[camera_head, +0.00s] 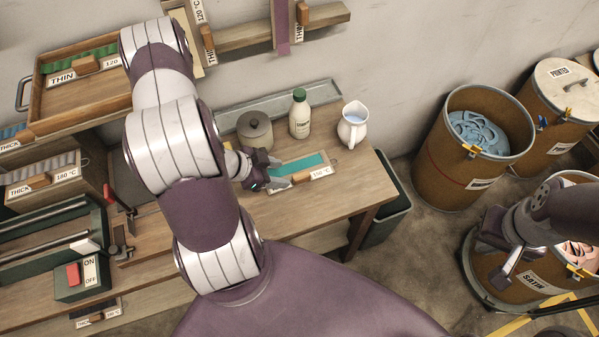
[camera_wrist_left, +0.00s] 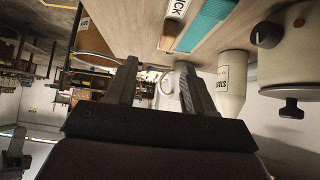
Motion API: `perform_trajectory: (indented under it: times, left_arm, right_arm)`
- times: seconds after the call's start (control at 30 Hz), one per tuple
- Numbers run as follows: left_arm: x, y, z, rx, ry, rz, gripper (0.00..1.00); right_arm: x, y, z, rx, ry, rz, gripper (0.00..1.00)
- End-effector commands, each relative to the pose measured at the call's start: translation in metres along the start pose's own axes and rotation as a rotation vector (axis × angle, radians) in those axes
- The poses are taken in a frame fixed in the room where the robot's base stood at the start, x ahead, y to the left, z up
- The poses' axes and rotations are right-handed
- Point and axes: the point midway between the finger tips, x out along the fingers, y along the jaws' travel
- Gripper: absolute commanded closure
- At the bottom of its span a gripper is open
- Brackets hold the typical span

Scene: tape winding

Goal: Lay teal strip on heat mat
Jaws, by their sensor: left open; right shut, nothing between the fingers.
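A teal strip (camera_head: 302,164) lies flat on the wooden table, with a wooden handle and a 150 °C tag (camera_head: 320,173) along its near side. In the left wrist view the teal strip (camera_wrist_left: 207,24) shows beyond the fingers, beside a tag reading THICK (camera_wrist_left: 176,10). My left gripper (camera_head: 283,181) is open and empty, close to the left end of the strip; I cannot tell whether it touches it. My right gripper (camera_head: 507,272) is shut and empty over the bins at right. I cannot make out the heat mat for certain; my left arm hides part of the bench.
A lidded grey pot (camera_head: 255,131), a white bottle (camera_head: 300,115) and a white jug (camera_head: 352,125) stand behind the strip. A red ON/OFF switch box (camera_head: 82,277) is at lower left. Large brown bins (camera_head: 450,150) fill the right. The table's right end is clear.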

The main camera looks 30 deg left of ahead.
Motion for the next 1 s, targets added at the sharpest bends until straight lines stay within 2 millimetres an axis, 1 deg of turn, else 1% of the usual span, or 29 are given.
perform_trajectory:
  times: [0.03,0.1,0.2,0.33,0.43,0.5,0.6,0.8,0.83,0.87,0.9,0.97,1.0]
  left_arm:
    - [0.013,0.001,0.0,0.002,-0.001,0.006,0.47]
    - [0.028,0.001,0.0,0.001,-0.001,0.005,0.47]
    - [0.043,0.0,0.0,0.0,-0.002,0.003,0.47]
    - [0.058,-0.002,-0.002,0.0,-0.004,0.002,0.47]
    - [0.076,-0.007,-0.006,0.002,-0.004,0.003,0.47]
    - [0.089,-0.008,-0.005,0.0,-0.004,0.002,0.47]
    - [0.099,-0.008,-0.005,-0.002,-0.003,0.0,0.47]
    - [0.101,-0.009,-0.004,-0.003,-0.004,-0.002,0.47]
    - [0.101,-0.009,-0.004,-0.003,-0.004,-0.002,0.53]
    - [0.101,-0.009,-0.004,-0.003,-0.004,-0.002,0.63]
    - [0.101,-0.009,-0.004,-0.003,-0.004,-0.002,0.76]
    - [0.101,-0.009,-0.004,-0.003,-0.004,-0.002,0.96]
    - [0.101,-0.009,-0.004,-0.003,-0.004,-0.002,1.0]
  right_arm:
    - [0.001,0.0,0.0,0.0,0.0,0.0,1.0]
    - [0.001,0.0,0.0,0.0,0.0,0.0,1.0]
    - [0.001,0.0,0.0,0.0,0.0,0.0,1.0]
    - [-0.003,0.0,0.0,0.0,0.0,0.0,1.0]
    - [-0.009,0.0,-0.001,0.0,0.0,0.0,1.0]
    - [-0.008,0.0,-0.001,0.0,0.0,0.0,1.0]
    - [-0.009,0.0,-0.001,0.0,0.0,0.0,1.0]
    - [-0.008,0.0,-0.001,0.0,0.0,0.0,1.0]
    - [-0.008,0.0,-0.001,0.0,0.0,0.0,1.0]
    - [-0.008,0.0,-0.001,0.0,0.0,0.0,1.0]
    - [-0.008,0.0,-0.001,0.0,0.0,0.0,1.0]
    - [-0.008,0.0,-0.001,0.0,0.0,0.0,1.0]
    - [-0.008,0.0,-0.001,0.0,0.0,0.0,1.0]
